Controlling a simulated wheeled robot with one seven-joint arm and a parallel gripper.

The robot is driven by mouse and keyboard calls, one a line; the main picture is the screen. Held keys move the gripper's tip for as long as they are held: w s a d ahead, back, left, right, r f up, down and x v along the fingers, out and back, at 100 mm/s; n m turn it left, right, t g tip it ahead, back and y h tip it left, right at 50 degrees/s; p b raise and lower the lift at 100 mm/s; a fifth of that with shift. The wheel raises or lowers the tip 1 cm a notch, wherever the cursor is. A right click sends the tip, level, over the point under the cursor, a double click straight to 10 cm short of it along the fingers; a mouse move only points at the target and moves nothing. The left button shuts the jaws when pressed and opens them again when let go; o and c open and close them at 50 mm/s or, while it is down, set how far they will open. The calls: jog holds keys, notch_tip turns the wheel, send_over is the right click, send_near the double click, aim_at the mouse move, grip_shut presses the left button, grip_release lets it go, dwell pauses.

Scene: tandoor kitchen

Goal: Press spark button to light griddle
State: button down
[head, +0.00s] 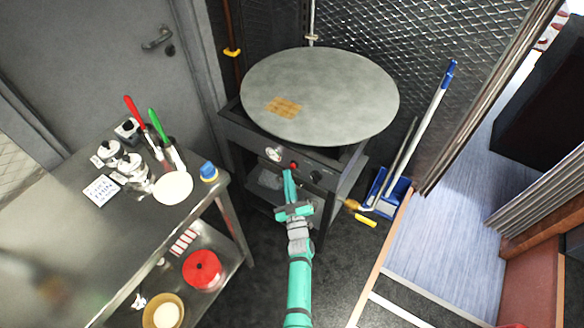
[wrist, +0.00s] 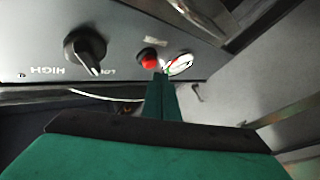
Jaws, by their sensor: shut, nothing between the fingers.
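The griddle (head: 320,95) is a large round grey plate on a dark stand in the head view. Its front panel carries a red spark button (head: 294,166), a dark knob (head: 316,177) and a round pale dial (head: 274,154). My green gripper (head: 288,173) is shut and empty, its tips close below the red button. In the wrist view the red button (wrist: 149,58) sits just beyond the shut fingertips (wrist: 160,76), slightly left of them. I cannot tell whether they touch. The black knob (wrist: 86,52) is further left, with lettering beside it.
A steel table (head: 120,215) with jars, utensils and a white plate (head: 173,187) stands at the left. A broom and blue dustpan (head: 390,190) stand right of the griddle. A mesh wall (head: 400,60) is behind it.

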jog(key=shift+w, duration=0.15)
jog(key=shift+w+d, duration=0.25)
jog(key=shift+w+d, duration=0.3)
jog(key=shift+w, duration=0.1)
dwell(1.2)
jog(key=shift+s, duration=0.1)
jog(key=shift+s+a, duration=0.55)
jog(key=shift+s, duration=0.1)
jog(key=shift+s+a, duration=0.75)
jog(key=shift+s, duration=0.3)
jog(key=shift+s+a, duration=0.75)
jog(key=shift+s, duration=0.25)
